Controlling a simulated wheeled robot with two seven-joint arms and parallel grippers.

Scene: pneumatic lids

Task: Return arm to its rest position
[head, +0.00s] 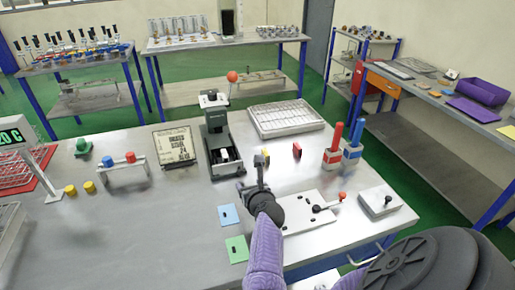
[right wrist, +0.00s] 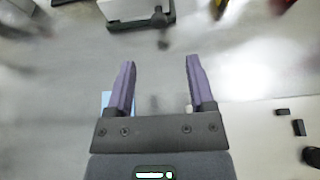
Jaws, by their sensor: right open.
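My right gripper (head: 257,172) is over the grey metal table (head: 180,220), at the end of my purple arm that comes in from the bottom. In the right wrist view its two purple fingers (right wrist: 160,65) are spread apart with nothing between them. Bare table shows below them, and the surroundings are blurred. A black device (head: 218,145) stands behind the gripper in the head view; its base also shows at the top of the right wrist view (right wrist: 140,22). My left gripper is not in view.
A white plate with a red-knobbed lever (head: 305,212) lies right of the gripper. Blue (head: 229,215) and green cards (head: 237,249) lie to its left. Small yellow (head: 265,156) and red blocks (head: 297,149), and red (head: 333,148) and blue holders (head: 353,144), stand behind. The table's left middle is largely clear.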

